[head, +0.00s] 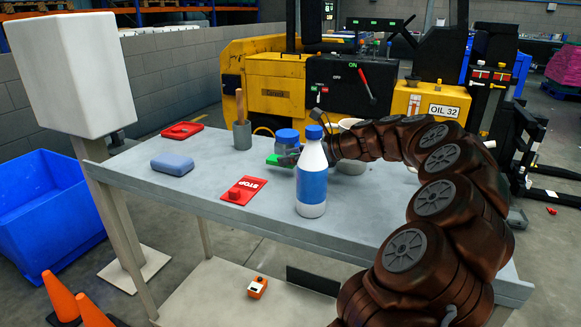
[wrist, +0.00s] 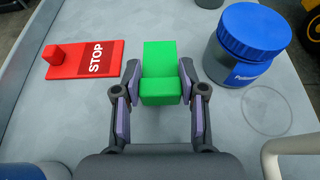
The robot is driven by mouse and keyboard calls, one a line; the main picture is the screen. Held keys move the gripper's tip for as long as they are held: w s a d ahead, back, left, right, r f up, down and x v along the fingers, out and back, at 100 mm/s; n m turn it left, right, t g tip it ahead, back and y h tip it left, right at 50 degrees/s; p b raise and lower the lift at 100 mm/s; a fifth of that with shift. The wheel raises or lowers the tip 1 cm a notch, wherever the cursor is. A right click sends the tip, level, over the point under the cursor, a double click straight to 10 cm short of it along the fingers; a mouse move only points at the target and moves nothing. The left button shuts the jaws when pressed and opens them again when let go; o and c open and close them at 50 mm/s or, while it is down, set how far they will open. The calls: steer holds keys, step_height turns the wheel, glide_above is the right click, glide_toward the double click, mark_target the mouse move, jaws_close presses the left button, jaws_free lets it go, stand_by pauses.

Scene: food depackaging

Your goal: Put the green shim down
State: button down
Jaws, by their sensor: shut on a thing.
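The green shim (wrist: 161,72) is a bright green block between the two fingers of my gripper (wrist: 160,92) in the wrist view. The gripper is shut on it, with the purple pads at its sides. I cannot tell whether the shim touches the tabletop.
A red STOP plate (wrist: 85,59) lies left of the shim. A blue-lidded jar (wrist: 240,45) stands close on the right. A white-blue bottle (head: 312,175), a blue block (head: 172,164), a grey cup with a wooden handle (head: 242,134) and a red item (head: 182,130) also stand on the table (head: 150,188).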

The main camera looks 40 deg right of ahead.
steer(key=shift+f, duration=1.25)
steer(key=shift+f, duration=0.15)
steer(key=c, duration=0.7)
jaws_free()
steer(key=shift+o, duration=0.2)
